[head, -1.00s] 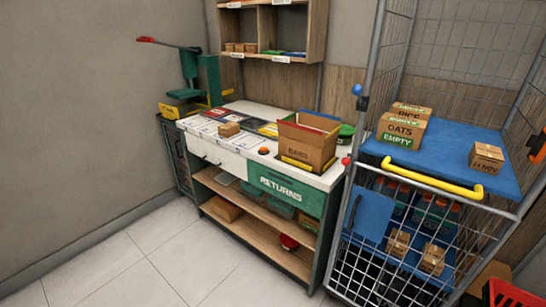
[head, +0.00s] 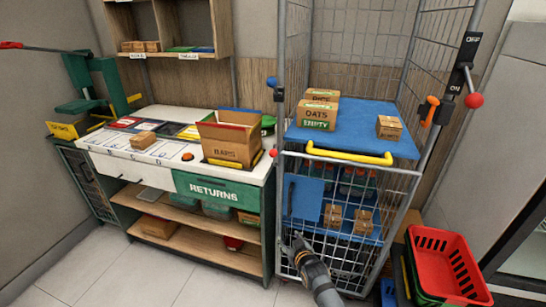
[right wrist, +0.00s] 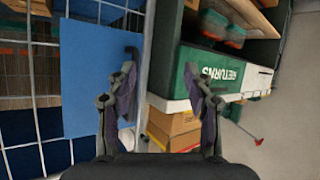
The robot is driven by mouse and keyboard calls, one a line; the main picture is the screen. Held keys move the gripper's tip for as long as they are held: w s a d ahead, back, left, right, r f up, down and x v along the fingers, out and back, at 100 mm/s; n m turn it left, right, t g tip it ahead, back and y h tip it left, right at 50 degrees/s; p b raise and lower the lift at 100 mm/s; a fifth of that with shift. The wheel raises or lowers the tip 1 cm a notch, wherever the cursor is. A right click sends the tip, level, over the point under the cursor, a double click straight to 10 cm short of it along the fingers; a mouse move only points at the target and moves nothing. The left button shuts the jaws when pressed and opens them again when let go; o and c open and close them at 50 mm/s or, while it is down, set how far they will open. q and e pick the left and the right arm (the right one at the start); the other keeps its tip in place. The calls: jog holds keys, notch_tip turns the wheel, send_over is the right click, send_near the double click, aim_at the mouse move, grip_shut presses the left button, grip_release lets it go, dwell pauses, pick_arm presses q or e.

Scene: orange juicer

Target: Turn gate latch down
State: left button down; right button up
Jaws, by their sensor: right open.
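An orange lever (head: 430,111) sits on the right post; I cannot tell which part is the gate latch. My right gripper (head: 299,241) is in front of the cage, below the blue panel. Contact with the cage is unclear. My left gripper is out of view.
A yellow bar (head: 350,157) crosses above the gate. Boxes stand on the trolley's blue shelf (head: 360,120). The returns counter (head: 218,190) is close at left. Red baskets (head: 447,262) stand at right.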

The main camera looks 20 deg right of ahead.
jog(key=w+r+t, duration=0.2)
jog(key=w+r, duration=0.1)
jog(key=r, duration=0.8)
jog(key=t, duration=0.3)
send_near(274, 156)
jog(key=w+p, duration=0.1)
jog(key=w, duration=0.8)
jog(key=shift+w+d, duration=0.15)
jog(key=shift+c, duration=0.4)
grip_shut()
